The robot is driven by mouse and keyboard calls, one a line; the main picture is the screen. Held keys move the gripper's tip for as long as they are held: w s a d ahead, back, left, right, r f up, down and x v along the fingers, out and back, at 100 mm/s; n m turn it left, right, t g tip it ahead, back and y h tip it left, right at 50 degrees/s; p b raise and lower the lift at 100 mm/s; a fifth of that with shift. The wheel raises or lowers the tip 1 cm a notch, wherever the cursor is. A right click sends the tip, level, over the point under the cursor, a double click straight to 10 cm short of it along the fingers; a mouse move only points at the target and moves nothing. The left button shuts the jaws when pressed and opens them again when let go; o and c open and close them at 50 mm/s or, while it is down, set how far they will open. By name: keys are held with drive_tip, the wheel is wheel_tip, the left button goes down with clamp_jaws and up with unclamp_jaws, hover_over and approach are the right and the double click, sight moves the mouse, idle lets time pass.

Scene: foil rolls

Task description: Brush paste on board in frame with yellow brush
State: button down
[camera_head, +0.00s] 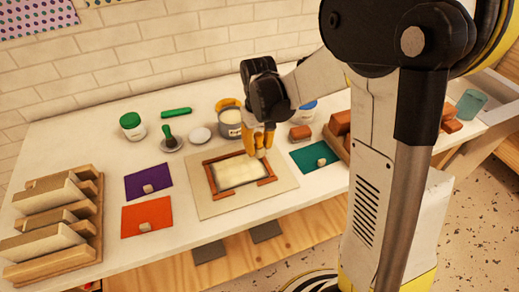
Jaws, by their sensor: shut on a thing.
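A cream board (237,172) lies inside a low brown wooden frame (244,189) on a beige mat (205,208) at the table's middle. My gripper (258,140) is over the frame's upper right corner, pointing down. It is shut on a small yellow brush (262,153), mostly hidden between the orange-yellow fingers. The brush's low end is close to the board's upper right; I cannot tell whether it touches. A grey pot (229,130) with pale contents, perhaps the paste, stands behind the frame, partly hidden by my gripper.
A purple mat (140,186), an orange mat (133,222) and a teal mat (312,160) flank the frame. A wooden rack (90,225) stands left. A green-lidded jar (132,125) and a green-handled tool (170,138) stand behind.

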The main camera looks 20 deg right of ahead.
sight(258, 134)
drive_tip(key=shift+a+r, duration=0.15)
drive_tip(key=shift+r, duration=0.5)
drive_tip(key=shift+r+p, duration=0.7)
drive_tip(key=shift+p, duration=0.1)
drive_tip(key=shift+r+p, duration=1)
drive_tip(key=shift+r, duration=0.55)
